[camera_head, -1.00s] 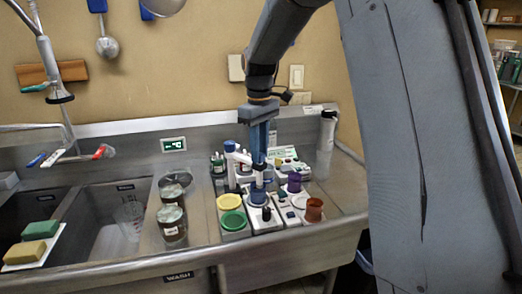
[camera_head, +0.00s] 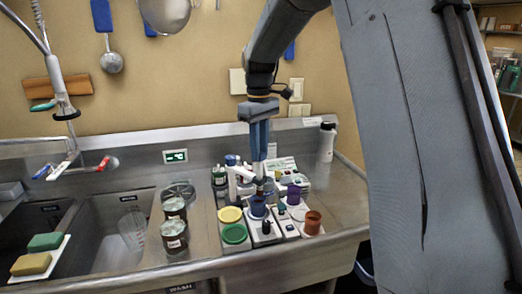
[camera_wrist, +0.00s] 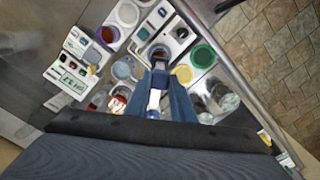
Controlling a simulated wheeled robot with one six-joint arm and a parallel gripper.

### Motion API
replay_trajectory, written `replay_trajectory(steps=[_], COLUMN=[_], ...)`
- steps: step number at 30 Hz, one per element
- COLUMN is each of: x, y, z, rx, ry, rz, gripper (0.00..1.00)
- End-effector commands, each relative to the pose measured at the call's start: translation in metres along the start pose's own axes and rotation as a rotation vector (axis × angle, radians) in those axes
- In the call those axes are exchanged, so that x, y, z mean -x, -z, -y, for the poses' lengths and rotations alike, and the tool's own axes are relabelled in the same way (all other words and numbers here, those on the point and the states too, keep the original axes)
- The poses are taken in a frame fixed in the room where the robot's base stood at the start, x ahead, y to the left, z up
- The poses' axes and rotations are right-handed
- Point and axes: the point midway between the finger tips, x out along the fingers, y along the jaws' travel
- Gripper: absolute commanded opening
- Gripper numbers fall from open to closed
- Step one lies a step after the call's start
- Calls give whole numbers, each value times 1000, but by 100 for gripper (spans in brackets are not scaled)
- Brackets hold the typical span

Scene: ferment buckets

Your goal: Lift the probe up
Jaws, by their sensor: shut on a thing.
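My gripper (camera_head: 259,179) points straight down over the bench set, its long blue fingers closed on the probe (camera_head: 260,188). The probe is a small dark-brown piece at the fingertips, mostly hidden by them. It also shows between the fingertips in the wrist view (camera_wrist: 159,58). A blue cup (camera_head: 257,208) stands directly below it; I cannot tell whether the probe's lower end is clear of the cup. The white stand (camera_head: 241,178) with a blue cap is close beside the fingers at the left. Part of it shows between the fingers in the wrist view (camera_wrist: 155,98).
A yellow pot (camera_head: 230,214) and a green pot (camera_head: 234,234) stand front left. A purple cup (camera_head: 293,194) and a brown cup (camera_head: 313,221) are to the right. Lidded jars (camera_head: 174,235) and a sink (camera_head: 110,240) lie left. A white bottle (camera_head: 327,141) stands back right.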

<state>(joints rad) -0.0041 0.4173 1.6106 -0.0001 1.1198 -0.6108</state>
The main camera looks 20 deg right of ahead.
Motion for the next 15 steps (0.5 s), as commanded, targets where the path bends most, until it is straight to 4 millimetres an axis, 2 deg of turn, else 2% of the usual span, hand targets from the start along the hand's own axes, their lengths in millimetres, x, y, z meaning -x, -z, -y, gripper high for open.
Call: replay_trajectory(steps=[1, 2, 5, 15], x=[6, 7, 6, 7], y=[2, 2, 2, 2], z=[-1, -2, -1, -1], rx=[0, 0, 0, 0], ry=[-7, -7, -6, -5], rz=[-9, -10, -9, -7], gripper=[0, 25, 41, 41])
